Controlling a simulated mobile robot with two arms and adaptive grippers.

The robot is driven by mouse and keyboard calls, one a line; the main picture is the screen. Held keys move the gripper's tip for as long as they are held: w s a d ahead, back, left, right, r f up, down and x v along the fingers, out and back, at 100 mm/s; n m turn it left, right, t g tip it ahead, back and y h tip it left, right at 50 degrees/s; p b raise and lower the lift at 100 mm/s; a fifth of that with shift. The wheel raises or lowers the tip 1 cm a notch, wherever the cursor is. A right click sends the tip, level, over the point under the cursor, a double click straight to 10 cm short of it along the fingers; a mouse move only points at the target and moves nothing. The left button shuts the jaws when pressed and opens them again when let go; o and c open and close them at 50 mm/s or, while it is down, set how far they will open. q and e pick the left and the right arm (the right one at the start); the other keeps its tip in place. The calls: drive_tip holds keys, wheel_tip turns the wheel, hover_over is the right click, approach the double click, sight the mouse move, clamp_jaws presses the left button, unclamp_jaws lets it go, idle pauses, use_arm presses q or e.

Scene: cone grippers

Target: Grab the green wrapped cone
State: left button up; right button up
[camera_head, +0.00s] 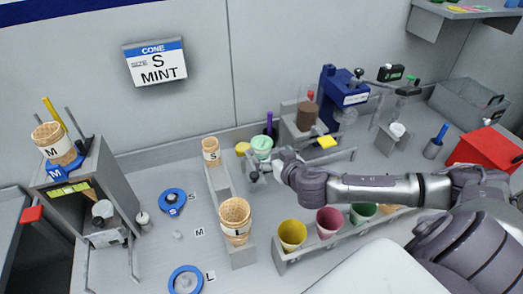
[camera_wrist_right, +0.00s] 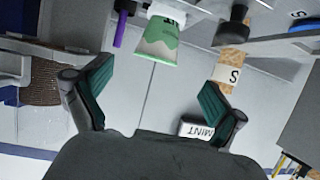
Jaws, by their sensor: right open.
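A green and white wrapped cone (camera_head: 262,147) stands near the back wall, beside a yellow one, in the head view. In the right wrist view the green wrapped cone (camera_wrist_right: 168,38) appears upside down, with a wavy green pattern, beyond the fingertips and roughly between them. My right gripper (camera_head: 262,171) is just in front of and below it in the head view. In the right wrist view my right gripper (camera_wrist_right: 155,92) is open, with nothing between its fingers. My left gripper is not in view.
A waffle cone marked S (camera_head: 211,152) stands to the left on a rack, with a larger cone marked L (camera_head: 235,221) nearer. A front rack holds a yellow cup (camera_head: 292,234), a pink cup (camera_head: 328,222) and a green cup (camera_head: 362,213). A blue machine (camera_head: 338,95) stands behind right.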

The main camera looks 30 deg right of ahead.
sight(264, 146)
drive_tip(key=x, duration=0.3)
drive_tip(key=shift+w, duration=0.2)
drive_tip(key=shift+w+d+f+p, duration=0.2)
drive_tip(key=shift+w+p, duration=0.45)
drive_tip(key=shift+w, duration=0.05)
drive_tip(key=p+x, duration=0.1)
drive_tip(key=x, duration=0.2)
drive_tip(key=shift+w+d+f, duration=0.1)
drive_tip(key=shift+w+d, duration=0.05)
drive_tip(key=shift+w, duration=0.05)
drive_tip(key=shift+w+f+p, duration=0.3)
drive_tip(key=shift+w, duration=0.1)
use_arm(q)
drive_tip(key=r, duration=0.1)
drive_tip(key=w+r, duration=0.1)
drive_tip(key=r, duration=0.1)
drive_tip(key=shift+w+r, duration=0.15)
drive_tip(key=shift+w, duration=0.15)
use_arm(e)
drive_tip(key=shift+d, duration=0.1)
drive_tip(key=c, duration=0.9)
